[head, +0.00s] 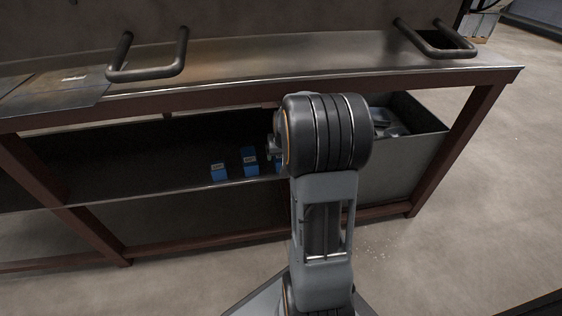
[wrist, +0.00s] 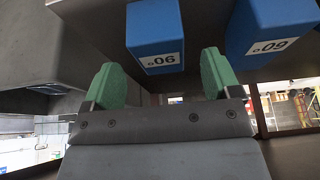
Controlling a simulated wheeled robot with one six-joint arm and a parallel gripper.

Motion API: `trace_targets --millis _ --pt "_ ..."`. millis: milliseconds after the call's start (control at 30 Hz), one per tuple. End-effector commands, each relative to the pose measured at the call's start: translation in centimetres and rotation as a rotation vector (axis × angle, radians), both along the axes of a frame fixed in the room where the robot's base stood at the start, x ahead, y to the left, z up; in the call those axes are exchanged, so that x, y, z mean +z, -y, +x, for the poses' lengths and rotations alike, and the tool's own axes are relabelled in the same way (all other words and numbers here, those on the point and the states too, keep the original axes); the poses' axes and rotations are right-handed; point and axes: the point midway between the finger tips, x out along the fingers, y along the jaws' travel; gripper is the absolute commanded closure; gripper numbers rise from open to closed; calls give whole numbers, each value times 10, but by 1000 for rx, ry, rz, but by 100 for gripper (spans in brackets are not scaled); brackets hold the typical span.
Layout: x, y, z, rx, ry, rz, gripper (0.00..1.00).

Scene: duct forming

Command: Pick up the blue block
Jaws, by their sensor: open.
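Several blue blocks with white labels stand on the lower shelf of the bench in the head view. One (head: 219,172) is at the left, another (head: 250,163) is right of it, and part of a third shows beside my arm. In the wrist view, one blue block (wrist: 154,30), its label looking like "06", lies ahead of the gap between my fingers. A second blue block (wrist: 268,28), looking like "09", lies to the right, beyond the right finger. My gripper (wrist: 159,80) is open, with green fingertips apart and nothing between them. My arm mostly hides it in the head view.
The metal bench top (head: 240,66) with its handles lies above the shelf. A grey open bin (head: 400,160) with metal pieces stands at the right, close to my arm. Brown bench legs (head: 462,140) bound the shelf opening. The shelf left of the blocks is clear.

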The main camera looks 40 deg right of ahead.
Motion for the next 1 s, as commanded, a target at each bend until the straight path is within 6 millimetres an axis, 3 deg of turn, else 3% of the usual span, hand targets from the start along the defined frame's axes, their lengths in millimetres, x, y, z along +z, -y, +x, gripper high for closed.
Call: trace_targets --millis 400,733,1000 --pt "-44 10 21 0 -2 1 17" --pt "-47 11 23 0 0 0 17" --pt "-47 11 22 0 -1 0 41"
